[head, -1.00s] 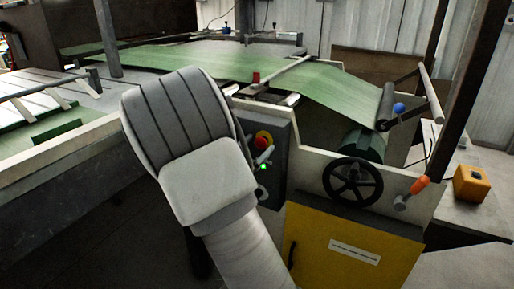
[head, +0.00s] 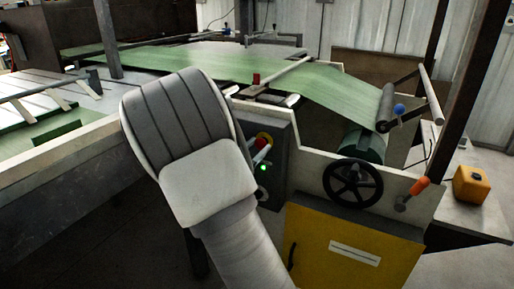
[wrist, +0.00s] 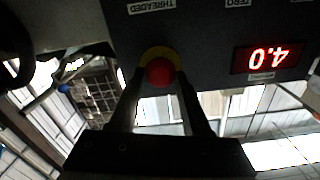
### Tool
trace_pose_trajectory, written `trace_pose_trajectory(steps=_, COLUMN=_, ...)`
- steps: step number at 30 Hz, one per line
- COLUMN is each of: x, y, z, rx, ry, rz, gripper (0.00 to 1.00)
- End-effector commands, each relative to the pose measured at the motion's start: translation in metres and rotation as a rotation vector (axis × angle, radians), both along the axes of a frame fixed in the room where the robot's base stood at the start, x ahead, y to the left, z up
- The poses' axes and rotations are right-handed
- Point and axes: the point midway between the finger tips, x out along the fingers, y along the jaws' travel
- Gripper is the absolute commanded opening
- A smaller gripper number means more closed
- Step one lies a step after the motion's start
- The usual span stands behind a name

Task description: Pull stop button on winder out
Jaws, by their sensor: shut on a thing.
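The stop button (wrist: 159,72) is a red mushroom head on a yellow collar (wrist: 160,52), on the dark control panel (wrist: 205,35) of the winder. My gripper (wrist: 160,82) has a finger on each side of the red head in the wrist view and is shut on it. A bit of red and yellow of the stop button (head: 263,138) still shows there. Whether the button is in or out cannot be told.
A red display (wrist: 267,58) reads 4.0 on the panel, beside labels. A black handwheel (head: 352,184) and a yellow cabinet door (head: 345,250) are right of and below the panel. A green web (head: 325,97) runs over the machine. A green light (head: 262,167) shows near my fingers.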

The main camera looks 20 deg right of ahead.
Motion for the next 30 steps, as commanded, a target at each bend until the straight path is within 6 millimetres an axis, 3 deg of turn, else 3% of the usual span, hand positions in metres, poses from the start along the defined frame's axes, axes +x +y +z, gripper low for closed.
trace_pose_trajectory(steps=23, x=-0.0005, y=0.0002, z=-0.0003, rx=0.000, ry=0.002, rz=-0.001, gripper=0.00)
trace_pose_trajectory(steps=30, x=-0.0069, y=0.0082, z=-0.0005, rx=0.001, ry=0.002, rz=-0.002, gripper=0.00)
